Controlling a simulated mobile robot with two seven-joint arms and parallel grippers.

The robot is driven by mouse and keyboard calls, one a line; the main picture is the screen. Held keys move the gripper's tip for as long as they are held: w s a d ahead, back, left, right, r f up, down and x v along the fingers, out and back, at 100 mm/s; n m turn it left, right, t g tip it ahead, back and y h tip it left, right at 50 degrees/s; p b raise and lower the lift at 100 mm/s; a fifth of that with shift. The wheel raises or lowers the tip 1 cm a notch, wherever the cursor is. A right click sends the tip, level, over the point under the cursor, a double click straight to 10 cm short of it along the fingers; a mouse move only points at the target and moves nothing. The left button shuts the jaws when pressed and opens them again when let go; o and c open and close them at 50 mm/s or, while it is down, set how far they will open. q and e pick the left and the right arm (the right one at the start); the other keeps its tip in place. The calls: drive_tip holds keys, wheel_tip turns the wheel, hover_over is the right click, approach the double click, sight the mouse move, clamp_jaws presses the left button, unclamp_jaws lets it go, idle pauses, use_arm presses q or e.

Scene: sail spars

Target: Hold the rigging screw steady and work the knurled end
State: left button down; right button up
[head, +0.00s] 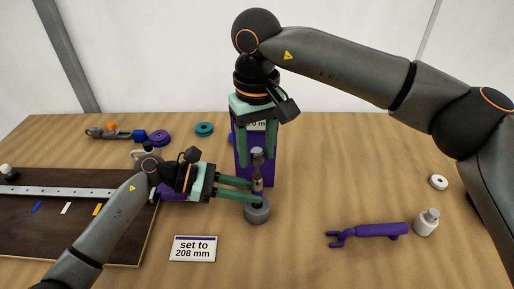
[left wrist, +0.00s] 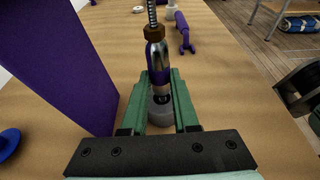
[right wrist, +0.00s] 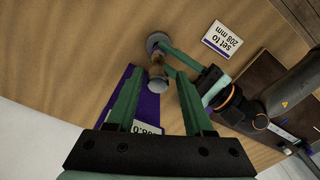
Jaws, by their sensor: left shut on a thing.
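The rigging screw (head: 257,180) stands upright on a round grey base (head: 257,212), with a metal body, a brown nut (left wrist: 154,33) and a threaded rod above it. My left gripper (head: 252,190) is shut on its lower body from the left; the fingers (left wrist: 160,82) flank it in the left wrist view. My right gripper (head: 257,120) points down above the screw. In the right wrist view its fingers (right wrist: 158,78) are wide apart and empty, with the screw's round top end (right wrist: 157,84) seen between the tips, apart from them. I cannot make out the knurling.
A purple upright block (head: 240,160) with a partly hidden mm readout stands close behind the screw. A "set to 208 mm" card (head: 194,248) lies in front. A dark board with a ruler (head: 60,190) is left.

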use_arm(q)
drive_tip(key=shift+f, duration=0.3)
use_arm(e)
drive_tip(key=shift+o, duration=1)
drive_tip(key=shift+w, duration=0.1)
drive_tip(key=shift+r, duration=0.1)
use_arm(q)
drive_tip(key=shift+a, duration=0.1)
use_arm(e)
wheel_tip(320, 180, up, 12)
drive_tip(key=shift+d, duration=0.1)
idle(0.5)
use_arm(q)
drive_tip(key=c, duration=0.9)
unclamp_jaws()
drive_tip(key=o, duration=0.3)
drive_tip(key=shift+r, duration=0.2)
